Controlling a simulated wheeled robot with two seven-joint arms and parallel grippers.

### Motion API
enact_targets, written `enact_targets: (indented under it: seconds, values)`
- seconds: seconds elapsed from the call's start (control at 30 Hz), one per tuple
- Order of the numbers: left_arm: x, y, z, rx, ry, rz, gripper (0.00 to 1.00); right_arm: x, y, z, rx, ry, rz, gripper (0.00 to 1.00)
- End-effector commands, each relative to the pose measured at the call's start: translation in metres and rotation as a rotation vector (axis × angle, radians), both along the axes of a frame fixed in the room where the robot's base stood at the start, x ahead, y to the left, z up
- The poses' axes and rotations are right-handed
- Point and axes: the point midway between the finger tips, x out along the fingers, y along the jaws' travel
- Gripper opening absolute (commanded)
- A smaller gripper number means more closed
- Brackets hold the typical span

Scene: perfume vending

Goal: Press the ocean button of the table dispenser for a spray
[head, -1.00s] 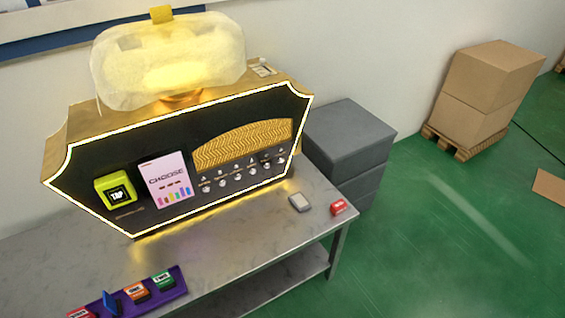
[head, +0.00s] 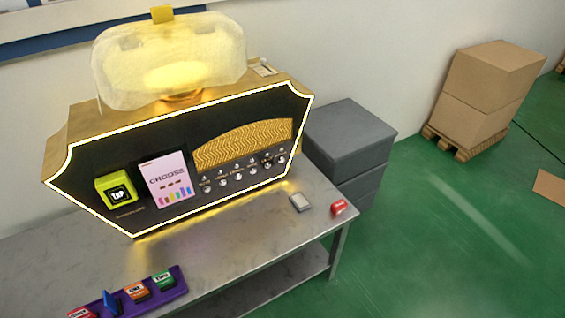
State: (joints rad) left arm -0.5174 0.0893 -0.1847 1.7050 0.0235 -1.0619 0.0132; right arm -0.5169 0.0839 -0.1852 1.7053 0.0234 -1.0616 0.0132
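The table dispenser (head: 110,222) stands on the metal table, a black panel with a lit border and a glowing yellow bottle shape (head: 170,60) on top. Its front has a yellow-green TAP box (head: 117,190), a pink CHOOSE card (head: 165,180), and a row of small round silver buttons (head: 238,176) with labels too small to read. I cannot tell which button is the ocean one. Neither of my grippers shows in the head view.
A purple tray (head: 181,287) with several small coloured boxes lies at the table's front left. A grey card-like item (head: 300,202) and a red item (head: 338,207) lie near the table's right edge. Grey bins (head: 350,140) stand behind; cardboard boxes (head: 490,80) sit on a pallet at right.

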Motion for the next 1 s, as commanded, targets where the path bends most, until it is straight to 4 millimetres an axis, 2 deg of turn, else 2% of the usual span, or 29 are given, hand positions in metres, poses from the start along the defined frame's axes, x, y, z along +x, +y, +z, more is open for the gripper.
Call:
enact_targets:
  seconds: [0.27,0.77,1.0]
  values:
    - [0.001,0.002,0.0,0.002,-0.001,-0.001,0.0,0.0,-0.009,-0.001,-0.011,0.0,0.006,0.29]
    - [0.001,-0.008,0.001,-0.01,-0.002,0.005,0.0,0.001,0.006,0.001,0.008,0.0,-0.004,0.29]
    - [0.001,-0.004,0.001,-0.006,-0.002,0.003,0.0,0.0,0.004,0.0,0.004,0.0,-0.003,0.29]
